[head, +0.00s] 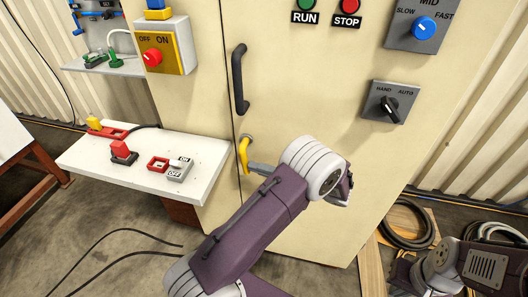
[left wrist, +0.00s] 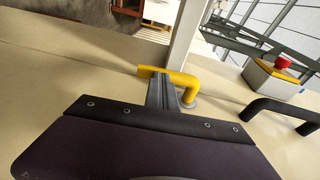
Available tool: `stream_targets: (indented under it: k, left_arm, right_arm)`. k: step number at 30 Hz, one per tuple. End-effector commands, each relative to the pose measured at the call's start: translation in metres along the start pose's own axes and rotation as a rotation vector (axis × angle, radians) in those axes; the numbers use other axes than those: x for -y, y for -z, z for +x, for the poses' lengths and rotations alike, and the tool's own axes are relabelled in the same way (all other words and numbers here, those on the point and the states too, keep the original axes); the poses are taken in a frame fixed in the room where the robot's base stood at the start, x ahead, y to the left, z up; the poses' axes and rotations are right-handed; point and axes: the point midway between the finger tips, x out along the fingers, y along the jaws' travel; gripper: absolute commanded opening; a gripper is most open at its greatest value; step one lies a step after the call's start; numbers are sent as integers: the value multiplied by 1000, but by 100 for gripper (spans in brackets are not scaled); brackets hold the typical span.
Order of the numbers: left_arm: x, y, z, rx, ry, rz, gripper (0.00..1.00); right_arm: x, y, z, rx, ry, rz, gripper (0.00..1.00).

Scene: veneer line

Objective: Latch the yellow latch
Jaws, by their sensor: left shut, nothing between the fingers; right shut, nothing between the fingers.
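The yellow latch (head: 243,152) is a bent bar on the cream cabinet door, just right of the door seam and below the black handle. In the head view it hangs down from its pivot. My left gripper (head: 256,168) is shut and empty, with its fingertips at the right side of the latch's lower part. In the left wrist view the grey fingers (left wrist: 162,92) overlap the yellow latch (left wrist: 183,82) near its free arm; I cannot tell if they touch. My right arm shows only in part at the lower right; its fingers are not visible.
The black door handle (head: 238,80) stands out above the latch. A white shelf (head: 207,165) with small red and grey devices juts out to the left. The red-knobbed yellow switch box (head: 170,52) is at upper left. A coiled hose (head: 408,222) lies at lower right.

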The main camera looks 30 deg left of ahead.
Motion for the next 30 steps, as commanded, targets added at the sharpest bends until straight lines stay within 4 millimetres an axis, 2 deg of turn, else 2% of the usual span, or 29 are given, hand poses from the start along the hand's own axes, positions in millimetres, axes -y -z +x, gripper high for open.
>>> stream_targets:
  k: [10, 30]
  left_arm:
    - [-4, -2, 7, 1, -7, -2, 0]
    - [-4, -1, 7, 2, -9, -1, 0]
  right_arm:
    - [0, -1, 7, 0, 0, 0, 0]
    - [0, -1, 7, 0, 0, 0, 0]
